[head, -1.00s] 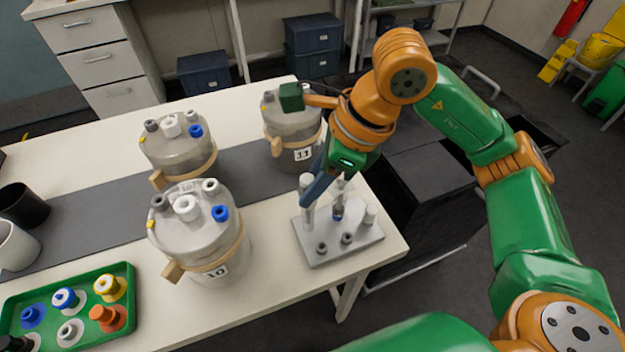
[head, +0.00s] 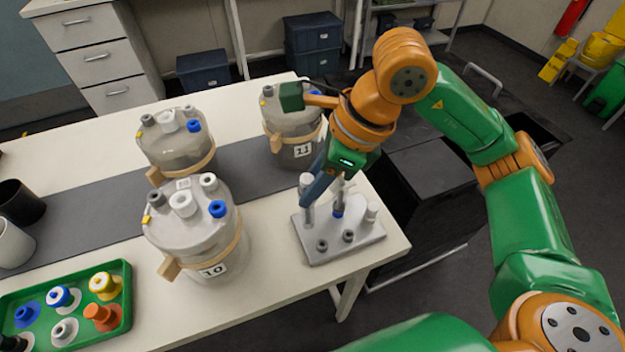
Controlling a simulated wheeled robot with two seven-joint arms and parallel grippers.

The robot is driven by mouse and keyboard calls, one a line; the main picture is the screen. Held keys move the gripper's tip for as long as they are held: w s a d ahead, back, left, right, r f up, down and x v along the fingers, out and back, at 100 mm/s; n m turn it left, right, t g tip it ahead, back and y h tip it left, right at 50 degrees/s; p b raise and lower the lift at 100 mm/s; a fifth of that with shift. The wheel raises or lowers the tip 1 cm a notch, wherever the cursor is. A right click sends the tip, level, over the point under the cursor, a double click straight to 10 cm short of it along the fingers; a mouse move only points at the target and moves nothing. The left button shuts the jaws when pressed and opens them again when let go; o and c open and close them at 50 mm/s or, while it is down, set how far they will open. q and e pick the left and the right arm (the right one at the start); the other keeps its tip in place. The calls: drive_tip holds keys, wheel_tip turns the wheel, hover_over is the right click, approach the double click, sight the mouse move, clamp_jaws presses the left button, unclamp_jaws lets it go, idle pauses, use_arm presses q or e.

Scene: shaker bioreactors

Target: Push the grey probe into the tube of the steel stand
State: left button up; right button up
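The steel stand (head: 352,251) is a light grey plate near the right end of the table, with upright posts or tubes and small dark-rimmed sockets. A slim grey piece with a blue end (head: 338,211) stands upright over the plate, partly behind my gripper; it may be the grey probe, but I cannot tell whether it is inside a tube. My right gripper (head: 329,191) points down just above the stand, its blue-grey finger in front. The finger hides what lies between the fingertips, so its grip is unclear. My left gripper is out of view.
Bioreactor 10 (head: 190,235), another steel bioreactor (head: 175,151) and bioreactor 11 (head: 288,121) stand left of and behind the stand. A green tray (head: 122,318) with coloured caps lies front left. The table's right edge is close to the stand.

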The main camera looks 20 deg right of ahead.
drive_tip(key=o, duration=0.5)
drive_tip(key=shift+o, duration=0.2)
drive_tip(key=v, duration=0.7)
